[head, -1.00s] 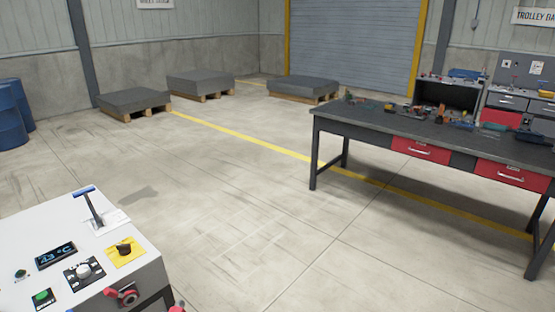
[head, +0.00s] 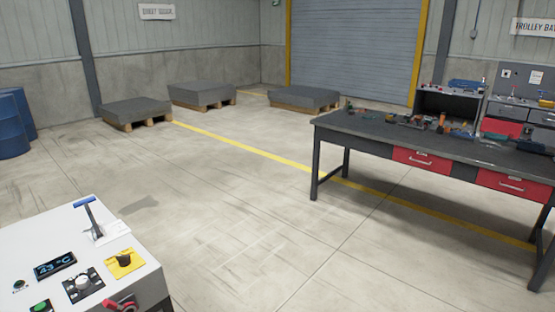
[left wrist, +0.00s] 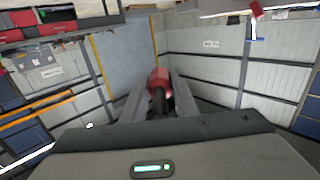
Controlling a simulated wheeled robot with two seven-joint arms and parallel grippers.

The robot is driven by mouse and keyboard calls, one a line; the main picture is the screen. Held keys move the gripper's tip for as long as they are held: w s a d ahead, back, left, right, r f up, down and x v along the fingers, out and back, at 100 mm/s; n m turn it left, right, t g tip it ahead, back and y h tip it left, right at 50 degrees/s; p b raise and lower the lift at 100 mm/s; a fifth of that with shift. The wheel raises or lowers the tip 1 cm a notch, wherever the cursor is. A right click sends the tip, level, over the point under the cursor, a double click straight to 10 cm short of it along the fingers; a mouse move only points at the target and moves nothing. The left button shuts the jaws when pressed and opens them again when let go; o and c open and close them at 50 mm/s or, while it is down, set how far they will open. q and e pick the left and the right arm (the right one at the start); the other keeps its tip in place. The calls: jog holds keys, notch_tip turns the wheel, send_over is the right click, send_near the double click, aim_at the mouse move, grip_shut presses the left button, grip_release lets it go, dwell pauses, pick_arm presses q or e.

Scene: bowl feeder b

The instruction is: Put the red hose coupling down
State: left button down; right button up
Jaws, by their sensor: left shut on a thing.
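The red hose coupling (left wrist: 158,80) is between the fingers of my left gripper (left wrist: 159,98) in the left wrist view. It is a red piece with a dark round part facing the camera. The gripper is shut on it, and no surface shows touching the coupling. The gripper's fingers hide parts of its sides. Neither gripper shows in the head view, and my right gripper is in no frame.
A white control console (head: 90,247) with knobs, a display and a blue-topped lever stands at the lower left. A dark workbench (head: 375,126) with red drawers and several small items stands at the right. Loaded pallets (head: 135,111) are farther back. The floor between is clear.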

pick_arm(q)
jog(key=shift+r, duration=0.1)
jog(key=w+d+r+m+g+h, duration=0.2)
jog(key=w+d+m+g+h, duration=0.2)
jog(key=d+h, duration=0.4)
jog(key=w+d+r+m+g+h, duration=0.2)
jog(key=w+d+m+g+h, duration=0.3)
jog(key=d+m+h, duration=0.3)
jog(key=shift+d+m+g, duration=0.3)
jog(key=shift+d+g, duration=0.1)
jog(key=shift+d, duration=0.75)
jog(key=shift+w, duration=0.1)
